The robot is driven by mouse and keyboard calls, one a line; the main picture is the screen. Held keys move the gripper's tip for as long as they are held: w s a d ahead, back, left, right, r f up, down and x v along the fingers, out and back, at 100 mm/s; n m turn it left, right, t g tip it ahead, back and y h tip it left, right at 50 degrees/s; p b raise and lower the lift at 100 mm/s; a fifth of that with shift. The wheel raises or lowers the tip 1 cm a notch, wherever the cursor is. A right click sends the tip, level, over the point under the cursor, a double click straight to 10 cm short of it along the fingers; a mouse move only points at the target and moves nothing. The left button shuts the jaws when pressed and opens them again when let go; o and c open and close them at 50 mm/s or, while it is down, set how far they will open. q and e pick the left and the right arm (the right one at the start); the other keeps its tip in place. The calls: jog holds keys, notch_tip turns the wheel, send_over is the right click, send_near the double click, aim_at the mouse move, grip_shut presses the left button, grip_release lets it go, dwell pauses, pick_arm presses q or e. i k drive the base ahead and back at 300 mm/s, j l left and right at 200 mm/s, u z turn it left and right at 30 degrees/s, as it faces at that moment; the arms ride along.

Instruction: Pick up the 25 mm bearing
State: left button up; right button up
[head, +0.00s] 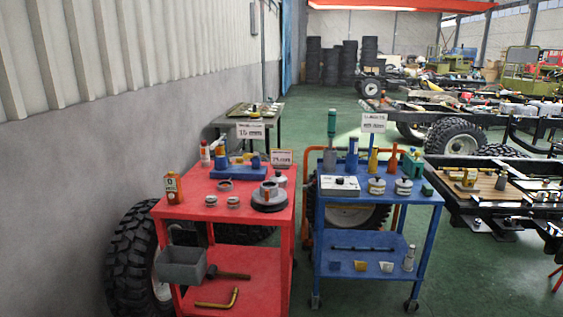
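A small sign (283,158) that seems to read 25 mm stands at the back right of the red cart (180,209). Two small ring-like metal parts lie near the front of the cart's top: a left ring (211,200) and a right ring (233,203). They look like bearings, but I cannot tell their size. A larger dark round part (269,200) with a smaller piece on it sits to their right. Neither of my grippers is in view.
A blue cart (425,200) with bottles, tins and a sign (374,122) stands to the right. A table (275,112) with a sign (251,131) is behind the red cart. A large tyre (130,260) stands against the red cart's left side. Green floor is open at front right.

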aim_at(233, 202)
jog(key=i+j, duration=0.3)
jog(key=j, duration=0.15)
jog(key=i+j, duration=0.3)
jog(key=j, duration=0.15)
jog(key=i+j, duration=0.35)
jog(key=j, duration=0.15)
jog(key=i+j, duration=0.3)
jog(key=j, duration=0.15)
